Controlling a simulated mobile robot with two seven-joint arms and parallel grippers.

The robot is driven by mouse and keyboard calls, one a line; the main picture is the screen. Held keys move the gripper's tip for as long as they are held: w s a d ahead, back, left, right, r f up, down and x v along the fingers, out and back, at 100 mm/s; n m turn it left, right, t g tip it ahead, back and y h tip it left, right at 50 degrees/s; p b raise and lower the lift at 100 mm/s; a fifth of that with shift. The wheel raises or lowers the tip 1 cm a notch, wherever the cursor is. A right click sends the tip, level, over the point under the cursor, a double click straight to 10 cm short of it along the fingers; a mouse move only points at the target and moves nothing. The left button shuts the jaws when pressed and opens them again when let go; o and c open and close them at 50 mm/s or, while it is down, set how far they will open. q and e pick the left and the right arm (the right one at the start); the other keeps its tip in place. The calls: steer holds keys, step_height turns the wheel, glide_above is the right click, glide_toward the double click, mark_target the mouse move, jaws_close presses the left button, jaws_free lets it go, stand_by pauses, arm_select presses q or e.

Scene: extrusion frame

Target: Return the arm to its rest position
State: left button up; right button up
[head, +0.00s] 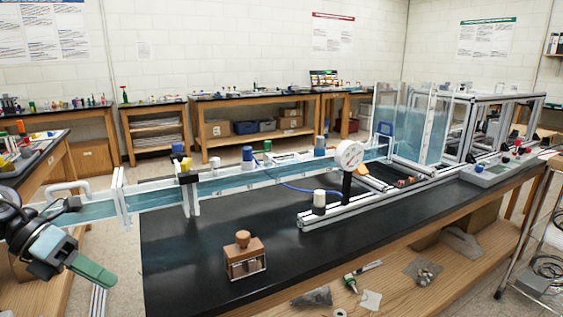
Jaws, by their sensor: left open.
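My left gripper (88,270) is at the lower left of the head view, at the end of my dark arm. Its grey-teal body and a green finger part show, and its jaws are open with nothing seen between them. It hangs in front of the left end of a long clear water channel (235,183), left of the black-topped bench (190,262). Whether it touches the channel cannot be told. My right gripper is not in view.
A wood-and-clear block (244,258) stands on the bench's black top. An aluminium extrusion frame (375,200) with a round gauge (348,154) is to the right, by a control box (500,168). Small parts lie on the lower shelf (420,285).

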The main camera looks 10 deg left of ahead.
arm_select(q)
steer(key=s+d+f+n+t+y+p, duration=0.15)
steer(key=s+f+n+t, duration=0.25)
steer(key=f+n, duration=0.4)
steer(key=s+f+n+t+y+p, duration=0.1)
steer(key=s+f+n+t+p, duration=0.15)
steer(key=f+n, duration=0.5)
steer(key=s+d+f+n+t+y+p, duration=0.1)
steer(key=s+f+n+t+y, duration=0.1)
steer(key=s+f+n+t, duration=0.45)
steer(key=s+d+f+n+g+y+p, duration=0.3)
steer(key=s+d+f+n+g, duration=0.4)
steer(key=s+d+f+n, duration=0.3)
steer(key=s+d+n, duration=0.4)
steer(key=d+n, duration=0.1)
steer(key=d, duration=0.1)
steer(key=shift+d+f, duration=0.2)
steer(key=shift+d, duration=0.1)
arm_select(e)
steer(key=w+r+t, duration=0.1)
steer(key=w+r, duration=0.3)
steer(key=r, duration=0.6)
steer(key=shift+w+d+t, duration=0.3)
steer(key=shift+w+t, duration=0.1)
